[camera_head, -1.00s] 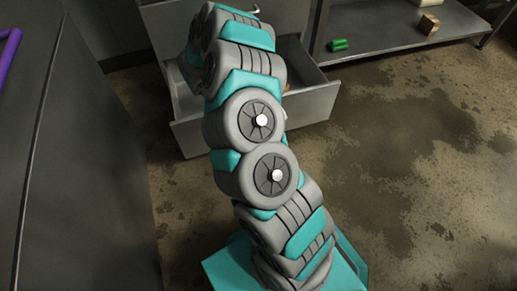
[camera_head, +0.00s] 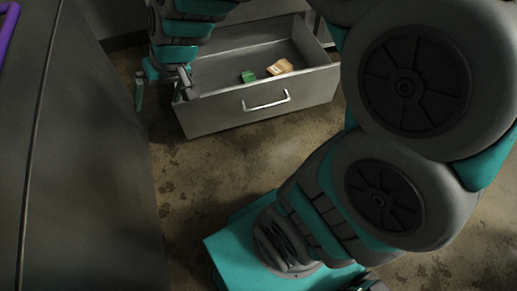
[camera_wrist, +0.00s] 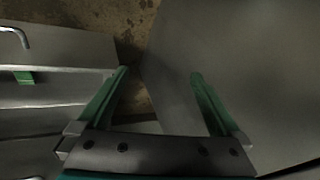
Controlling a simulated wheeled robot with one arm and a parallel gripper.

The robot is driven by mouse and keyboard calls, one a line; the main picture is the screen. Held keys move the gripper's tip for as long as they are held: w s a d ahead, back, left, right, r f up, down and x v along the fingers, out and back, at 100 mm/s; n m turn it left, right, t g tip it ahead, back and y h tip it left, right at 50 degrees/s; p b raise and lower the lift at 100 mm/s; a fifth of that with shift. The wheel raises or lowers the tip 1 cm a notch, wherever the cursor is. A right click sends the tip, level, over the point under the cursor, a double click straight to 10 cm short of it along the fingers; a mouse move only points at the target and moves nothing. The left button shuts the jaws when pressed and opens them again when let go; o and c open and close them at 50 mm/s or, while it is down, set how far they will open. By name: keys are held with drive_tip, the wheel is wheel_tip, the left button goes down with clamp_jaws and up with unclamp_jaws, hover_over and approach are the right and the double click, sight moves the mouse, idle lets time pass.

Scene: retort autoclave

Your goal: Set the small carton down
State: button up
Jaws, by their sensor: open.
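A small tan carton (camera_head: 280,67) lies in the open drawer (camera_head: 215,118), towards its right side, next to a small green object (camera_head: 248,77). My gripper (camera_head: 161,90) is at the drawer's left front corner, pointing down, with one finger outside the drawer and the other by its left wall. In the wrist view my gripper (camera_wrist: 158,76) is open, with nothing between its green fingers but floor and grey surface behind. The drawer is at the left there, with part of the green object (camera_wrist: 23,77) in it. The carton does not show in the wrist view.
A tall grey cabinet (camera_head: 80,170) stands close at the left, with a purple bar (camera_head: 8,20) on it. The drawer's front handle (camera_head: 266,102) sticks out. Stained floor (camera_head: 200,170) is free in front of the drawer. My arm hides the right side.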

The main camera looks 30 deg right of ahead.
drive_tip(key=s+d+g+h, duration=0.2)
drive_tip(key=s+d, duration=0.4)
drive_tip(key=s, duration=0.5)
drive_tip(key=s+d+g+h, duration=0.2)
drive_tip(key=s+d, duration=0.3)
drive_tip(key=s, duration=0.7)
drive_tip(key=shift+s+d+f+g, duration=0.15)
drive_tip(key=shift+d+f+g, duration=0.2)
drive_tip(key=shift+f+g, duration=0.15)
